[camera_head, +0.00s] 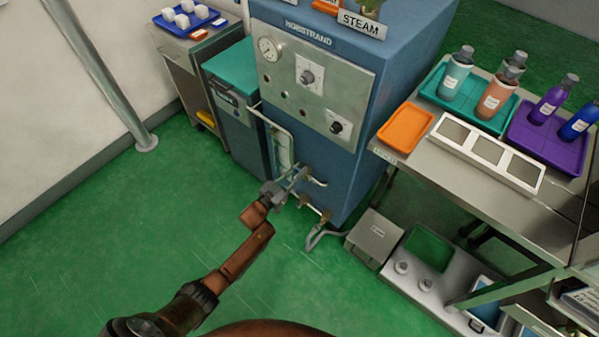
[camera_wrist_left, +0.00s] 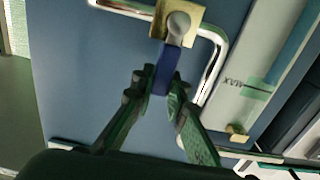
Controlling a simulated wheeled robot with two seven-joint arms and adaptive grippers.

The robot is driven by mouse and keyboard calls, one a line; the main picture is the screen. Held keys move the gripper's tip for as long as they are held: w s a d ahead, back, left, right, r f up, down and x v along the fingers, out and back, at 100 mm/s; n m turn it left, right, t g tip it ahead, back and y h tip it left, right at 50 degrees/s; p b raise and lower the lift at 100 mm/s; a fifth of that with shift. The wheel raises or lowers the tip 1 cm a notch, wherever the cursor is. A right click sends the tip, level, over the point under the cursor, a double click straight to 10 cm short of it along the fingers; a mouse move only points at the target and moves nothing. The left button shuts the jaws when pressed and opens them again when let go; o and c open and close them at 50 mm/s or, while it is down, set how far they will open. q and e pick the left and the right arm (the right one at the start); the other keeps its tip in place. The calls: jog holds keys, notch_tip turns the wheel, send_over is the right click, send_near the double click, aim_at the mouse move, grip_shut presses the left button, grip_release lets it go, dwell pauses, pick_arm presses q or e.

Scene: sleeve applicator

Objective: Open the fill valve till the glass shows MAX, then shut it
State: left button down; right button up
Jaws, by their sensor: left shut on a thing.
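The blue boiler cabinet (camera_head: 335,165) has brass valves and bent pipes low on its front. My left gripper (camera_head: 285,188) reaches them in the head view. In the left wrist view my left gripper (camera_wrist_left: 164,88) is shut on a blue valve lever (camera_wrist_left: 167,66), which hangs from a brass valve body (camera_wrist_left: 178,22). The sight glass (camera_head: 284,150) is on the cabinet front. The wrist view shows its MAX label (camera_wrist_left: 234,82) upside down beside a green mark (camera_wrist_left: 258,86). A blue strip (camera_wrist_left: 292,45) ends near this mark; I cannot tell the exact level. My right gripper is out of view.
A bent metal guard pipe (camera_wrist_left: 222,45) runs close beside the lever. A teal-lidded bin (camera_head: 235,85) stands left of the cabinet. A steel bench (camera_head: 470,190) with trays and bottles stands right. A grey box (camera_head: 373,238) sits low nearby. Green floor (camera_head: 110,225) is clear at left.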

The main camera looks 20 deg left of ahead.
pick_arm(q)
jog(key=shift+a, duration=0.1)
dwell(0.4)
jog(key=c, duration=1.9)
grip_release()
jog(key=v, duration=1.2)
jog(key=shift+f, duration=0.1)
